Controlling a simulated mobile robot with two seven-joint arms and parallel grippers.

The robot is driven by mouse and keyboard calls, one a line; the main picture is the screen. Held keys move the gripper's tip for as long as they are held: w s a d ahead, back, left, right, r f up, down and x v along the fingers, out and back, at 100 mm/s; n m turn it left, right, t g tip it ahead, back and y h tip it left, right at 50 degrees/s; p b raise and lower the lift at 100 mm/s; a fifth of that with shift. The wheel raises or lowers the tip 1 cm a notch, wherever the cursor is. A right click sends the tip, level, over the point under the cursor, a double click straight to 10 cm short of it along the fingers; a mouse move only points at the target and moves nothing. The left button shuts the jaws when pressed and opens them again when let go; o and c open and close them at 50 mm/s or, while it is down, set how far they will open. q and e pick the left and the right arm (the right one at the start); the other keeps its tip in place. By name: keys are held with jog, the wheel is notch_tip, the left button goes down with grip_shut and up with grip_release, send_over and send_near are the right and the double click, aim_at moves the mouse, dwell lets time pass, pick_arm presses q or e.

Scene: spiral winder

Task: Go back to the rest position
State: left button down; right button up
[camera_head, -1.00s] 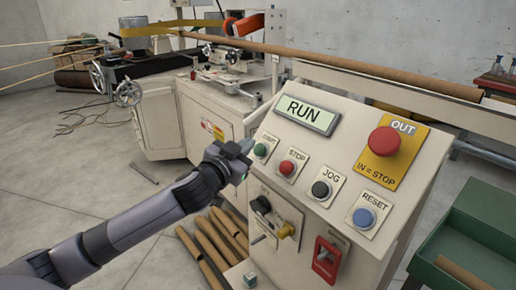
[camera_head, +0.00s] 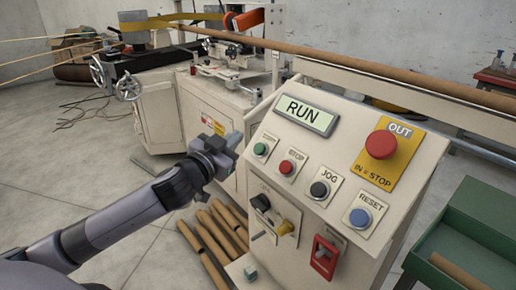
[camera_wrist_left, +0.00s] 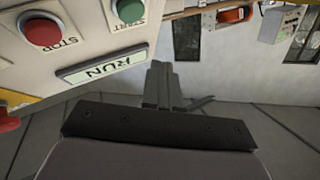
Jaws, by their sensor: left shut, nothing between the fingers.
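My left gripper (camera_head: 231,141) is shut and empty. It is in front of the winder's white cabinet, just left of the control panel (camera_head: 345,120), apart from the green start button (camera_head: 260,150). In the left wrist view its closed fingers (camera_wrist_left: 161,86) point toward the wall, with the panel at the upper left. The panel's display (camera_head: 307,115) reads RUN. The red stop button (camera_head: 287,167), black jog button (camera_head: 319,189), blue reset button (camera_head: 360,217) and large red emergency stop (camera_head: 382,144) are untouched. My right gripper is not in view.
The winder (camera_head: 215,95) stands behind, with a long brown tube (camera_head: 350,73) running right. Cut tubes (camera_head: 215,240) lie on the floor below my left arm. A green bin (camera_head: 470,235) stands at the right. The floor at the left is clear.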

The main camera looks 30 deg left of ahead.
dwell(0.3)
pick_arm(q)
jog(key=s+d+f+g+h+p, duration=0.1)
jog(key=s+d+f+g, duration=0.2)
jog(key=f, duration=0.5)
jog(key=s+d+f+g+h+p, duration=0.1)
jog(key=s+d+f, duration=0.3)
jog(key=s+f, duration=0.25)
jog(key=s+d+f+g+h+p, duration=0.1)
jog(key=s+d+f+g+p, duration=0.2)
jog(key=f, duration=0.5)
jog(key=s+d+f, duration=0.4)
jog(key=s+f, duration=0.2)
jog(key=s, duration=0.5)
jog(key=shift+s+d+f+n, duration=0.2)
jog(key=shift+s+n, duration=0.05)
jog(key=shift+n, duration=0.15)
